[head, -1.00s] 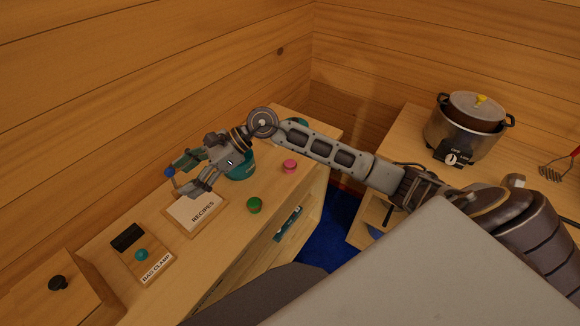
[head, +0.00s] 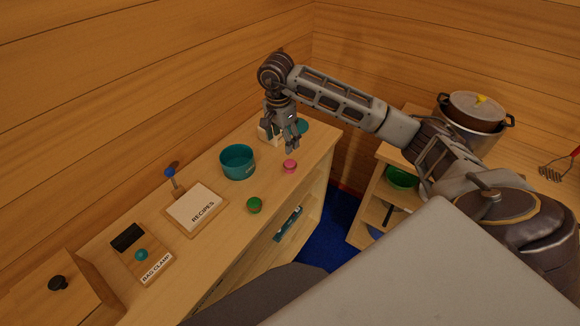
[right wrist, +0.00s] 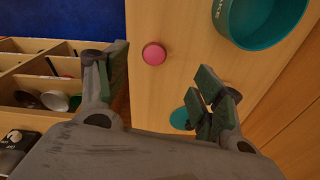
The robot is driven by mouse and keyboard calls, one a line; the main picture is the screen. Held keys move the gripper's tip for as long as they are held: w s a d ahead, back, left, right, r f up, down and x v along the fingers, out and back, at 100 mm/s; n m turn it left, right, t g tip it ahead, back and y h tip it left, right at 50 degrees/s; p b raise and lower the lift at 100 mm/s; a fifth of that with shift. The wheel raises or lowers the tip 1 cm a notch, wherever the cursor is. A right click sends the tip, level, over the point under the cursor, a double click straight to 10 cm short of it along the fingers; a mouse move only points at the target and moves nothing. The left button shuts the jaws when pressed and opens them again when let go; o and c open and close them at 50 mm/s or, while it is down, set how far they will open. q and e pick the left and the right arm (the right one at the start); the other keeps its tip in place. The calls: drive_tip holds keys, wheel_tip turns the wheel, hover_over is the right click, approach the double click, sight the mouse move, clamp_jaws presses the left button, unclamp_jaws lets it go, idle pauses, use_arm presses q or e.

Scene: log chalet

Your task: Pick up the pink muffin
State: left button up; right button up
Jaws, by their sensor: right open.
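The pink muffin (head: 290,166) stands on the wooden counter (head: 225,220), near its front edge. In the right wrist view the pink muffin (right wrist: 154,54) shows from above, beyond the fingertips and between the two finger sides. My right gripper (head: 288,147) is open and empty. It points down over the counter, just behind and above the muffin, apart from it. The right gripper's fingers (right wrist: 165,92) also show in the right wrist view. My left gripper is not in view.
A green muffin (head: 254,205) and a teal bowl (head: 238,163) stand nearby on the counter. A recipes board (head: 196,208) and a bag clamp board (head: 142,259) lie further left. A teal item (head: 301,126) is behind the gripper. A pot (head: 468,122) stands on the right counter.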

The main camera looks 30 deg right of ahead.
sight(289, 163)
drive_tip(key=shift+d+r+h, duration=0.3)
drive_tip(key=shift+d, duration=0.45)
drive_tip(key=shift+w+d+f+p, duration=0.1)
drive_tip(key=shift+d+f+p, duration=0.1)
drive_tip(key=shift+f, duration=1.25)
drive_tip(key=shift+s+d+f+p, duration=0.1)
drive_tip(key=shift+f+p, duration=0.1)
drive_tip(key=shift+f, duration=1.2)
drive_tip(key=shift+w+d+f+p, duration=0.1)
drive_tip(key=shift+d+f+p, duration=0.1)
drive_tip(key=shift+f, duration=1.25)
drive_tip(key=shift+f, duration=0.15)
drive_tip(key=shift+f+p, duration=0.45)
drive_tip(key=shift+f, duration=0.4)
drive_tip(key=shift+d+f+p, duration=0.15)
drive_tip(key=shift+f+p, duration=0.2)
drive_tip(key=shift+f, duration=1.25)
